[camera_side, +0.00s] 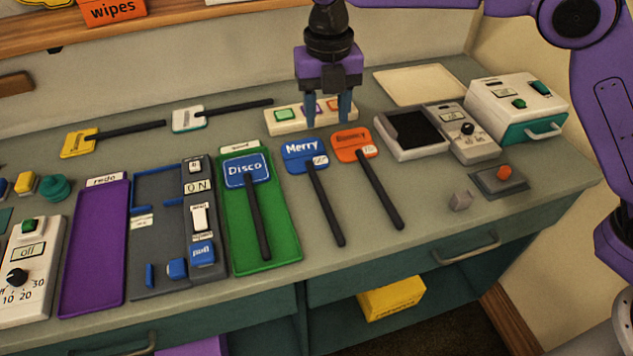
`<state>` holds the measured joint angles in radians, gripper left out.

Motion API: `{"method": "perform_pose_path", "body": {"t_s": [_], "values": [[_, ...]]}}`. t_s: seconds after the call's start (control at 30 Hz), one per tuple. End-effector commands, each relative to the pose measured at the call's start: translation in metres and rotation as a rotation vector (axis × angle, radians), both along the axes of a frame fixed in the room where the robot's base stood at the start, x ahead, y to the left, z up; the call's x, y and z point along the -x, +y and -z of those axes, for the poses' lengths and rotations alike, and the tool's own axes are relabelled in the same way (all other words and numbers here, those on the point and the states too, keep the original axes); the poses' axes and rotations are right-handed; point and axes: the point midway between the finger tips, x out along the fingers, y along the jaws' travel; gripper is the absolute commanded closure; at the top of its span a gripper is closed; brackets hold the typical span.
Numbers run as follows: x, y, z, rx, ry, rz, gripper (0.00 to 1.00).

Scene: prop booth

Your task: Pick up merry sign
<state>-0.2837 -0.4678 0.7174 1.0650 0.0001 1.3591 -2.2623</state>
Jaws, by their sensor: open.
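The merry sign (303,152) is a blue paddle with the white word "Merry" and a long black handle. It lies flat on the counter, between the green tray and an orange sign. My gripper (327,122) is open and empty, fingers pointing down, above or just behind the top of the merry sign. I cannot tell its exact height over the counter. It partly covers a cream button strip behind it.
An orange sign (351,144) lies close on the right. A green tray (278,225) with the blue Disco sign (247,172) is on the left. A grey box with a dark screen (411,130) stands further right. Bare counter lies around the black handles.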

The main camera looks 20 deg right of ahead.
Motion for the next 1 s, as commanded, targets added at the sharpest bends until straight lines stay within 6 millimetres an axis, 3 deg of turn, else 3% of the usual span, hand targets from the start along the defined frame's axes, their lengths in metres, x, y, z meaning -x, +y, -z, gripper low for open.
{"method": "perform_pose_path", "body": {"t_s": [0.27,0.8,1.0], "values": [[-0.015,0.01,0.013,0.002,0.002,-0.13,0.53],[-0.013,0.009,0.108,0.003,0.003,-0.129,0.53],[-0.014,0.01,0.127,0.001,0.0,-0.128,0.53]]}}
